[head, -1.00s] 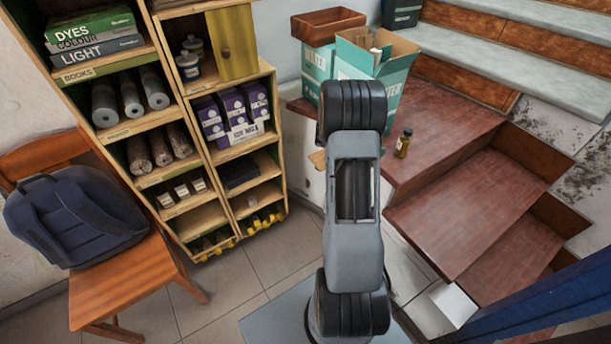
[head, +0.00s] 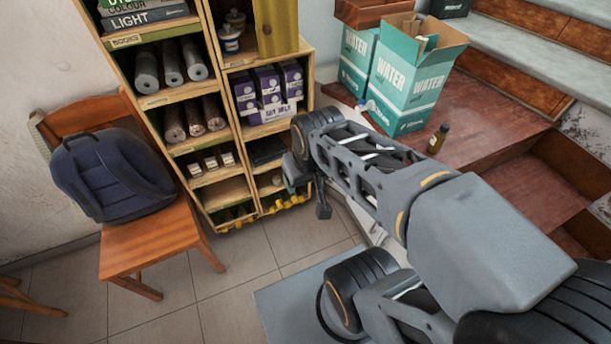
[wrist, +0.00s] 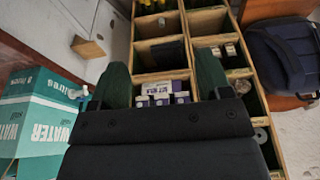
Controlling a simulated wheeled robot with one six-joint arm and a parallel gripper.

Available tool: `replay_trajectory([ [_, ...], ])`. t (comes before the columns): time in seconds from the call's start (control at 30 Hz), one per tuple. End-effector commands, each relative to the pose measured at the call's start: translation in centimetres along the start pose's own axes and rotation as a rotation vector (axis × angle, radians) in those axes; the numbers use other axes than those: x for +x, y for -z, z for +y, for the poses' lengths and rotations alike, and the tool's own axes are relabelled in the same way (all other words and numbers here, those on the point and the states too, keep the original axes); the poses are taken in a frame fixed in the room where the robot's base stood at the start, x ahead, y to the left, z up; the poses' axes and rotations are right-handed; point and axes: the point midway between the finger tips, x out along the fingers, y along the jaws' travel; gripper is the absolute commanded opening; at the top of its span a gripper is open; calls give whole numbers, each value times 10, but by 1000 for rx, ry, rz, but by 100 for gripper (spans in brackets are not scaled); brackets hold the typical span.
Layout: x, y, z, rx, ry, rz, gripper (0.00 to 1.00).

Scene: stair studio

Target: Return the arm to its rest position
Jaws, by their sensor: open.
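My gripper (wrist: 163,78) shows in the wrist view with two dark green fingers set wide apart. It is open, and nothing is held between them. The shelf unit with purple oat milk cartons (wrist: 165,93) lies beyond the fingers. In the head view my arm reaches from the lower right toward the middle. Its far end is in front of the shelf's lower right side, and the fingers are hard to make out there.
The wooden shelf unit (head: 237,190) stands left of the arm's end. Teal water boxes (head: 414,85) and a small brown bottle (head: 438,138) stand on the red landing behind the arm. A chair (head: 150,245) holds a blue backpack (head: 112,175).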

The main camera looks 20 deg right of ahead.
Motion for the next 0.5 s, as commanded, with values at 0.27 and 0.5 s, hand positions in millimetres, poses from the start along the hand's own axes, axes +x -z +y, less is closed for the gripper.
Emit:
replay_trajectory([
  [0.27, 0, 0, -2, 5, 6, 2, 71],
  [0.5, -25, 6, -2, 1, 6, 14, 71],
])
